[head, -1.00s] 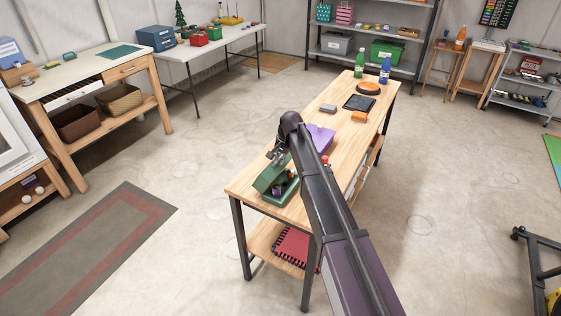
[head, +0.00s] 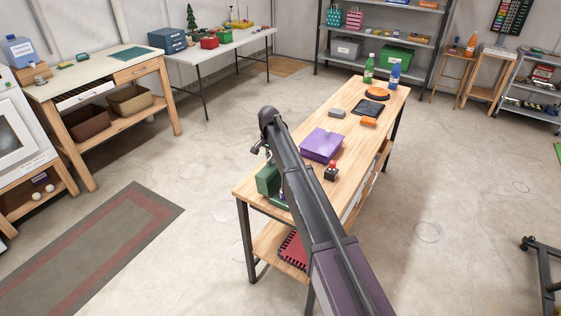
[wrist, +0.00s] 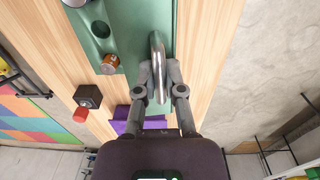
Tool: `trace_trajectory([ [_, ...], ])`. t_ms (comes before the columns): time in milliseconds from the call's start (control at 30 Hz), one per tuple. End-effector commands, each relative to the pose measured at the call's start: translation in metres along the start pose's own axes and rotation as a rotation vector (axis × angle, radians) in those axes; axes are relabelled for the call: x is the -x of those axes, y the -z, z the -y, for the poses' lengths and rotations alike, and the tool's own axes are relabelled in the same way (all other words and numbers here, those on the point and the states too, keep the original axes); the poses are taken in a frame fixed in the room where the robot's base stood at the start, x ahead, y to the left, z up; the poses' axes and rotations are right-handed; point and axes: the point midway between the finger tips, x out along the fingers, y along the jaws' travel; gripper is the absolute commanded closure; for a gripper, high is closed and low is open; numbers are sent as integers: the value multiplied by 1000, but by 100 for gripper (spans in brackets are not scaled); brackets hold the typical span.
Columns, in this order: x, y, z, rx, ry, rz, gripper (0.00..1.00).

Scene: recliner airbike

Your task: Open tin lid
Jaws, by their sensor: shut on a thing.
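The green tin stands at the near end of the wooden workbench, with its lid (head: 267,180) raised steeply. In the head view, my arm covers much of the tin's body (head: 281,201). The wrist view shows the tin body (wrist: 112,12) with a round item and a brown-topped item inside. Beside it is the darker green lid (wrist: 148,22), which carries a silver handle (wrist: 157,50). My gripper (wrist: 158,76) is shut on this handle. In the head view, my gripper is mostly hidden behind my arm.
A purple box (head: 321,145) and a black block with a red knob (head: 331,172) sit near the tin. Farther along are an orange item (head: 368,122), a dark tablet (head: 366,108) and bottles (head: 369,68).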

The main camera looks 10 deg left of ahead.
Motion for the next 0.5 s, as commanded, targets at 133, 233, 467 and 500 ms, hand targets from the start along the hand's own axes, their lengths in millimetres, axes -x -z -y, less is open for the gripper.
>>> trace_trajectory([
  [133,-4,-3,7,3,0,6,100],
  [233,-5,-3,10,2,0,6,100],
  [467,-5,-2,11,1,1,6,100],
  [500,-5,-2,11,1,1,6,100],
])
